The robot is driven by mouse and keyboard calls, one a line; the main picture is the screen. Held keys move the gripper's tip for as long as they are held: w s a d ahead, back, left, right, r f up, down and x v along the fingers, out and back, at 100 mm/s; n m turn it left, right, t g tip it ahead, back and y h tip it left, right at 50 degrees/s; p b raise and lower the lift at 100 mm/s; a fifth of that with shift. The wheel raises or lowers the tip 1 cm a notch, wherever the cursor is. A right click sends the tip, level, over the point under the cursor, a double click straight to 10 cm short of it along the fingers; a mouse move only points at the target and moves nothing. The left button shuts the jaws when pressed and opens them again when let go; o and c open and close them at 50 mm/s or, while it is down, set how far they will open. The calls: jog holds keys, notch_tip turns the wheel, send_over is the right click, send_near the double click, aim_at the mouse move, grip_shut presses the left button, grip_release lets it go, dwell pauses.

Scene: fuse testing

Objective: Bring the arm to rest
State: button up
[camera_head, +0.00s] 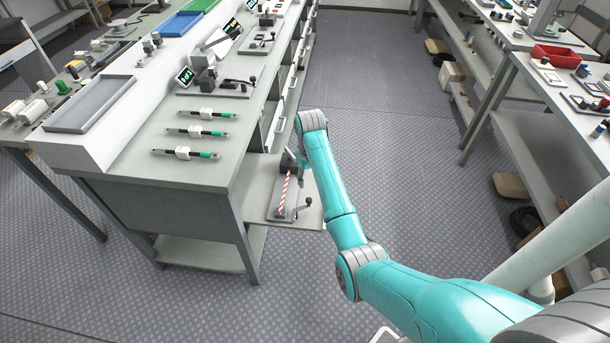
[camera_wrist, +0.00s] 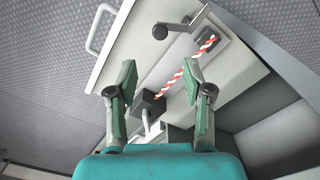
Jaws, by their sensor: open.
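My arm (camera_head: 328,175) is teal and grey and reaches over an open drawer (camera_head: 258,170) in the side of the workbench. My gripper (camera_wrist: 159,78) is open in the wrist view, its two green-padded fingers spread apart with nothing between them. In the head view the gripper is mostly hidden behind my arm. Below it in the drawer lies a grey fixture with a red-and-white striped rod (camera_head: 285,193) and a small crank handle. The striped rod also shows in the wrist view (camera_wrist: 183,78), beyond the fingers. I cannot tell the exact gap between fingers and fixture.
Three fuses (camera_head: 185,153) lie in a row on the bench top. A grey tray (camera_head: 88,105), a blue bin (camera_head: 181,23) and small devices stand further back. A second bench with a red bin (camera_head: 556,55) stands at the right. The aisle floor (camera_head: 370,60) between is clear.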

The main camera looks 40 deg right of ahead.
jog(key=s+a+f+t, duration=0.1)
jog(key=s+a+f, duration=0.2)
jog(key=a+f, duration=0.4)
jog(key=s+a+f+n+t+h, duration=0.1)
jog(key=s+a+f+t, duration=0.2)
jog(key=s+a+f, duration=0.35)
jog(key=s+a+f+t+h, duration=0.1)
jog(key=s+a+f+t, duration=0.2)
jog(key=s+a, duration=0.5)
jog(key=s+a+r+t, duration=0.25)
jog(key=s+r, duration=0.25)
jog(key=s, duration=0.5)
jog(key=s+a+r+n+t+y, duration=0.1)
jog(key=s+a+r+t, duration=0.1)
jog(key=s+r, duration=0.6)
jog(key=s+a+r+n+t+y, duration=0.1)
jog(key=s+a+r+t, duration=0.2)
jog(key=s+r, duration=0.5)
notch_tip(320, 180, up, 8)
jog(key=shift+a, duration=0.5)
